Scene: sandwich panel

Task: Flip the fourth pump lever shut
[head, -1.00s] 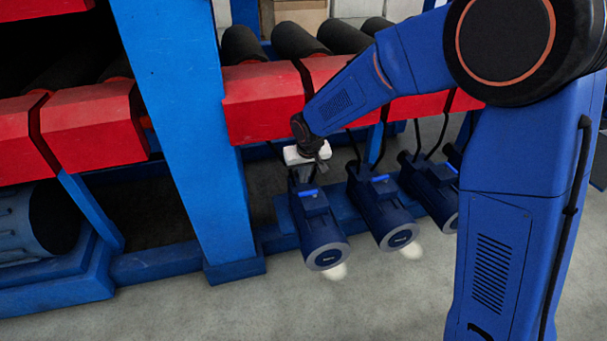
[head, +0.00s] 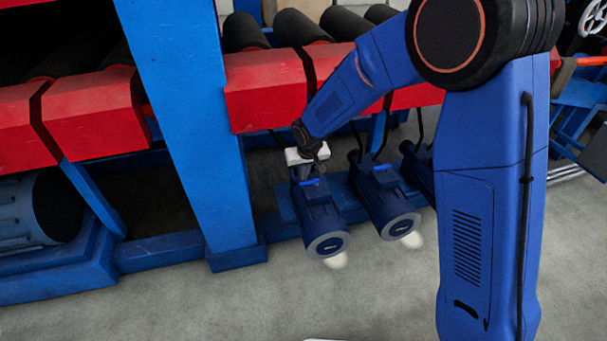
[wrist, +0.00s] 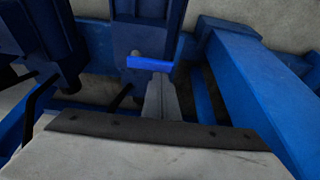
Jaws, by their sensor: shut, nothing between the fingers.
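A dark blue pump (head: 318,217) with a grey round end stands leftmost in the visible row in the head view. Its bright blue lever (head: 309,182) lies across its top, and the lever also shows in the wrist view (wrist: 149,63). My gripper (head: 304,173) is over the rear of this pump, just behind the lever. In the wrist view my gripper's grey fingers (wrist: 162,85) are together and empty. Their tips are right at the lever's near edge; I cannot tell if they touch it. My white gripper body hides the pump's rear part.
A second pump (head: 386,205) with its own blue lever stands close to the right, and another is partly behind my arm. Red blocks (head: 266,88) and black rollers are above. A blue post (head: 190,120) stands left. The grey floor in front is clear.

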